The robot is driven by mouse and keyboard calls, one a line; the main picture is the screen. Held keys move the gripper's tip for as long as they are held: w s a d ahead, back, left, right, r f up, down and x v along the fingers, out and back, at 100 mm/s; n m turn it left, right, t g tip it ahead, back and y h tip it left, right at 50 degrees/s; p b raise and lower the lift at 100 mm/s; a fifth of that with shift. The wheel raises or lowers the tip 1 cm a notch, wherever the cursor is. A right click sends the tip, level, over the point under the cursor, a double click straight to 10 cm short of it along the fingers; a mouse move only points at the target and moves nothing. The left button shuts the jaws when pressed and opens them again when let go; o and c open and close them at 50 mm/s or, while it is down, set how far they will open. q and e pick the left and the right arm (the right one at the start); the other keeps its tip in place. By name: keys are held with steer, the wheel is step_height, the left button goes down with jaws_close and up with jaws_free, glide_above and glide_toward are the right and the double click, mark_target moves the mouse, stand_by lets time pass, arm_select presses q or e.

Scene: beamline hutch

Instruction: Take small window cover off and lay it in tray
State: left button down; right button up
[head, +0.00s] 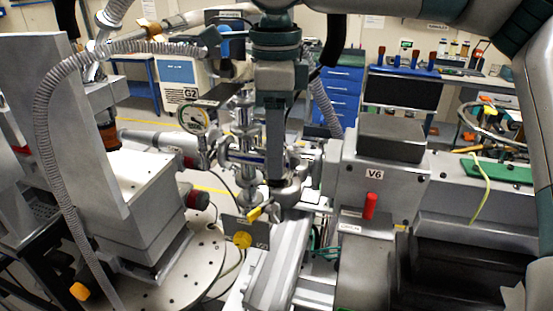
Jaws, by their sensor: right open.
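My right gripper (275,178) hangs down from the top middle, fingers pointing down, open, in front of the metal pipework. Its tips are near a round steel fitting (288,190); I cannot tell whether they touch it. Just below and left are a small yellow piece (258,212) and a round yellow knob (243,240) by a grey labelled plate. I cannot pick out the small window cover for certain. A dark open-topped bin (470,225) is at the lower right; I cannot tell whether it is the tray. My left gripper is not in view.
A dial gauge (195,117) and a ribbed hose (42,125) stand left of the gripper. A grey box marked V6 (375,190) with a red handle (370,206) is close on the right. A green mat (497,168) lies on the right bench.

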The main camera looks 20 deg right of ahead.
stand_by(0.4)
steer(key=c, duration=1.2)
steer(key=shift+o, duration=0.2)
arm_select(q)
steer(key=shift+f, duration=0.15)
arm_select(e)
steer(key=shift+r, duration=0.1)
